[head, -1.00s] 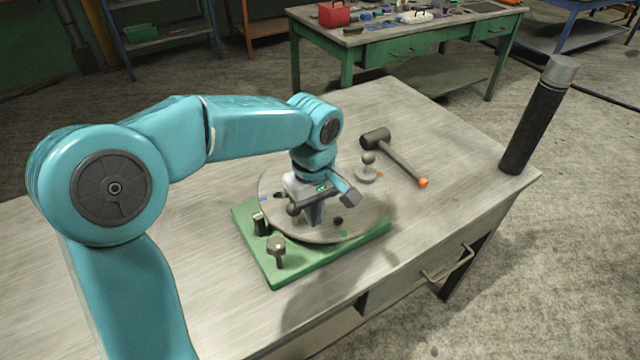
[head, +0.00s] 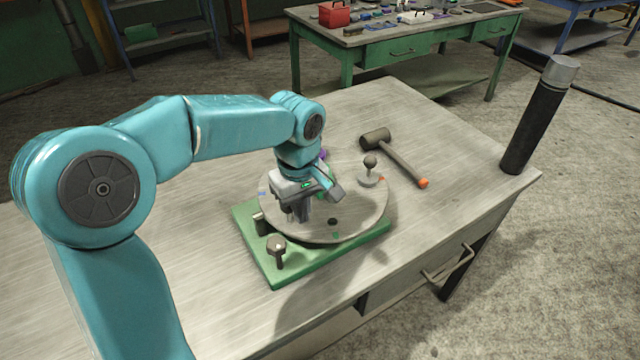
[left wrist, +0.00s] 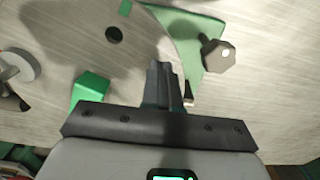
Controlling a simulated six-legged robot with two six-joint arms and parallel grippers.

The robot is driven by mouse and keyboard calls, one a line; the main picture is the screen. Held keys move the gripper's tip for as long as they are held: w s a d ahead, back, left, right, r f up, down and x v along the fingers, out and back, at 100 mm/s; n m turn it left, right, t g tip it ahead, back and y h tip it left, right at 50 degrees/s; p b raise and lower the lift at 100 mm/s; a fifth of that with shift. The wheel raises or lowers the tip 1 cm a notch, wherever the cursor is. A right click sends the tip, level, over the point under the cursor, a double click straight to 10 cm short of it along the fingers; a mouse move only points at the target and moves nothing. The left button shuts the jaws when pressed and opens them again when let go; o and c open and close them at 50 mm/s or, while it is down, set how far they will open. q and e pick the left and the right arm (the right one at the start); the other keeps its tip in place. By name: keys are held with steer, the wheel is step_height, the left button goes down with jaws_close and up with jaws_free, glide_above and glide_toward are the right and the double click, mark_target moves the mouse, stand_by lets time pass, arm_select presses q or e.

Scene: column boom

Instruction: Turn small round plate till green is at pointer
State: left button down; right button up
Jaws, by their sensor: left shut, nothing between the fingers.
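The round grey plate (head: 355,215) lies on a green base (head: 310,262) on the bench. Its rim carries a green mark (head: 336,235) at the front, a blue mark (head: 262,193) at the left, a red mark (head: 381,178) at the right and a purple mark (head: 323,153) at the back. A dark upright piece (head: 260,224), perhaps the pointer, stands at the plate's left front edge, left of the green mark. My left gripper (head: 303,217) is shut and empty, pointing down over the plate's left part; its fingertips show in the left wrist view (left wrist: 165,85). Contact is unclear.
A round-topped knob (head: 369,165) stands on the plate's right side. A bolt-like knob (head: 277,248) stands on the base's front corner. A mallet (head: 395,155) lies behind right, and a black cylinder (head: 530,120) stands at the right corner. The bench front right is clear.

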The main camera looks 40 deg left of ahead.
arm_select(q)
steer(key=shift+s+a, duration=0.1)
steer(key=shift+a, duration=0.4)
steer(key=shift+s+a, duration=0.1)
steer(key=shift+a, duration=0.7)
steer(key=shift+a, duration=0.9)
steer(key=shift+a+p, duration=0.1)
steer(key=shift+p, duration=0.25)
